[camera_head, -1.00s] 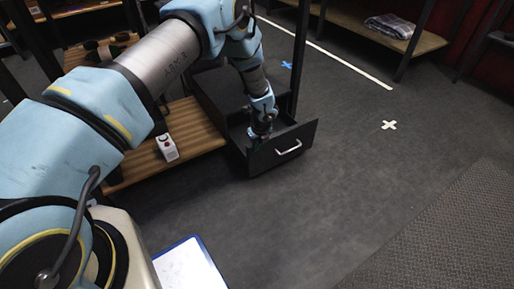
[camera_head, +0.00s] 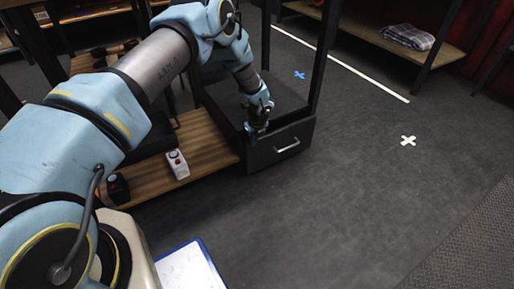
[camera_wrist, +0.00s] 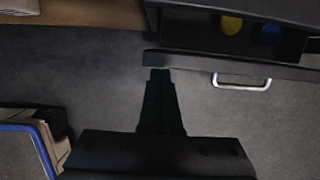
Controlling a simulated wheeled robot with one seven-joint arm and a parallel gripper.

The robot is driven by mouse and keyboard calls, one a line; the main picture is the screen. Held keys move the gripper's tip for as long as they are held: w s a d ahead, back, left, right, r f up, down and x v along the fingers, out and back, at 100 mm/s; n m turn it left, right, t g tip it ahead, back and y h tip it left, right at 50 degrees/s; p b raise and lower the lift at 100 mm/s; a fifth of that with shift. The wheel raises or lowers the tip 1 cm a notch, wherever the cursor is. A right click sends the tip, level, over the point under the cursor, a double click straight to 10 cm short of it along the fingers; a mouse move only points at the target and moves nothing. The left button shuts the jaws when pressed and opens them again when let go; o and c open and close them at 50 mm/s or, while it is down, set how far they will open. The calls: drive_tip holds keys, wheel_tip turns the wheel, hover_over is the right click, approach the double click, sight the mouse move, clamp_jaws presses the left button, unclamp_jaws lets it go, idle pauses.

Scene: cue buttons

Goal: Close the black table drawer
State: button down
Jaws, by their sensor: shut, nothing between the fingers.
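The black drawer (camera_head: 286,144) has a pale bar handle (camera_head: 288,146) on its front. The wrist view shows a narrow opening behind the drawer front (camera_wrist: 185,60), with a yellow and a blue object inside. My gripper (camera_head: 257,128) is shut and empty, near the left end of the drawer front. In the wrist view its fingertips (camera_wrist: 160,72) are at the outer side of the front, left of the handle (camera_wrist: 241,81). I cannot tell whether they touch it.
A wooden shelf (camera_head: 205,140) adjoins the cabinet on the left, with a small white-and-red device (camera_head: 177,164) on it. A blue-edged board (camera_head: 190,268) is near my base. The floor to the right is clear around a white cross (camera_head: 408,140).

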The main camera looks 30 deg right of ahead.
drive_tip(key=shift+w+d+b, duration=0.15)
drive_tip(key=shift+w+b, duration=0.45)
drive_tip(key=shift+w, duration=1.85)
drive_tip(key=shift+r, duration=0.1)
drive_tip(key=s+r+p, duration=0.2)
drive_tip(key=s+r, duration=0.5)
drive_tip(key=r, duration=0.2)
drive_tip(key=shift+r+p, duration=0.25)
drive_tip(key=shift+p, duration=0.15)
drive_tip(key=shift+w+a, duration=0.1)
drive_tip(key=shift+a, duration=0.1)
